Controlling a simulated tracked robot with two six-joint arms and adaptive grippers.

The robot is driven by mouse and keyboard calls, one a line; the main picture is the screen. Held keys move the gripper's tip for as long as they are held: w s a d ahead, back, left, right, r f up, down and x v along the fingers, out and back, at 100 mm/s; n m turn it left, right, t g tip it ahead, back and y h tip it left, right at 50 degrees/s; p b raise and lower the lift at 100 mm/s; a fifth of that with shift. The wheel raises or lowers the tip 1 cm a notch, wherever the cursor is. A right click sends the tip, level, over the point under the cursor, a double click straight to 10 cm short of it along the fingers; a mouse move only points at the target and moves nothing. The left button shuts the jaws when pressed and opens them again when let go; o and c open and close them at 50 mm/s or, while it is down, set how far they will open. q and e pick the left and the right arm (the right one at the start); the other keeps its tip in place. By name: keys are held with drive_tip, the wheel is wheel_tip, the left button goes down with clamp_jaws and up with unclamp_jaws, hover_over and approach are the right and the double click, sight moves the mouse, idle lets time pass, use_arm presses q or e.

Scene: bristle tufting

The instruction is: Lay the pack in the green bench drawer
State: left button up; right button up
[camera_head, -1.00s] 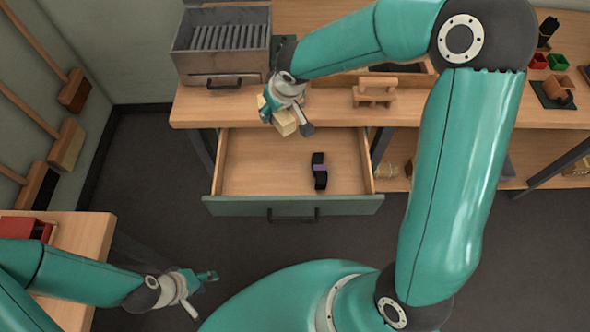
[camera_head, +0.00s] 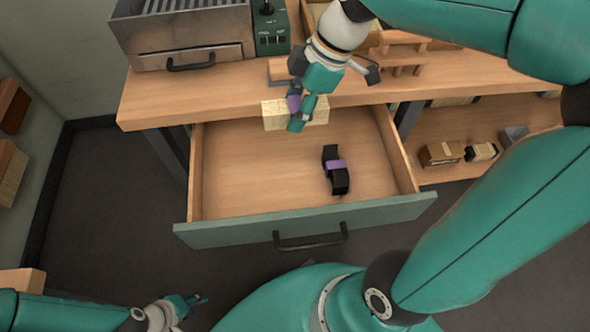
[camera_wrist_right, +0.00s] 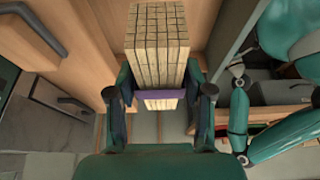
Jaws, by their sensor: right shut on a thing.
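The pack (camera_head: 274,115) is a pale, cream bundle of bristles with a purple band. My right gripper (camera_head: 301,112) is shut around its middle at the band. It holds the pack crosswise near the bench's front edge, at the back of the open drawer. The pack also fills the middle of the right wrist view (camera_wrist_right: 158,50), its band between the fingers. The green-fronted drawer (camera_head: 240,195) is pulled out. A black pack with a purple band (camera_head: 336,170) lies in its right half. My left gripper (camera_head: 190,302) is low at the left, away from the drawer; its opening is unclear.
The wooden bench top (camera_head: 150,100) carries a grey slotted metal box (camera_head: 190,40), a green control box (camera_head: 270,35) and a wooden stand (camera_head: 402,50). Small boxes lie on the lower shelf (camera_head: 450,120) at right. The drawer's left half is bare.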

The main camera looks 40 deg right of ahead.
drive_tip(key=b, duration=0.4)
hover_over(292, 173)
drive_tip(key=d, duration=0.1)
drive_tip(key=f, duration=0.9)
drive_tip(key=s+f, duration=0.1)
drive_tip(key=f, duration=0.4)
drive_tip(key=shift+d+f, duration=0.2)
drive_tip(key=shift+f, duration=0.1)
drive_tip(key=shift+w+f+b, duration=0.1)
drive_tip(key=shift+f+b, duration=0.3)
drive_tip(key=shift+f, duration=2)
drive_tip(key=o, duration=1.2)
